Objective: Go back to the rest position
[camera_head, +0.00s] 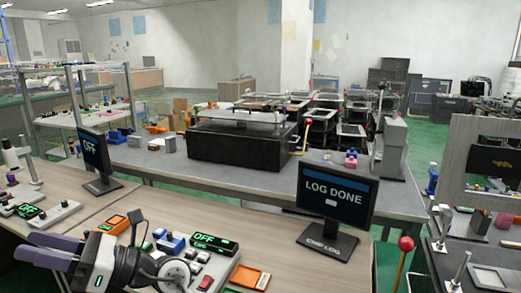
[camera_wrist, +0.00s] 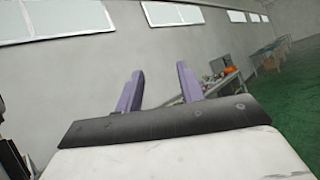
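My gripper (camera_head: 27,246) is at the lower left of the head view, over the wooden front table (camera_head: 290,225). Its two purple fingers point left and stand apart with nothing between them. The wrist view also shows my gripper (camera_wrist: 160,68) open and empty, facing a grey wall, windows and green floor. My dark forearm joint covers part of the table below it.
A "LOG DONE" monitor (camera_head: 334,195) stands at the table's right, an "OFF" monitor (camera_head: 95,152) at its left. A console with a green display (camera_head: 213,243) sits near my arm. A red-knobbed lever (camera_head: 405,243) rises at the right. A black box (camera_head: 235,146) stands behind.

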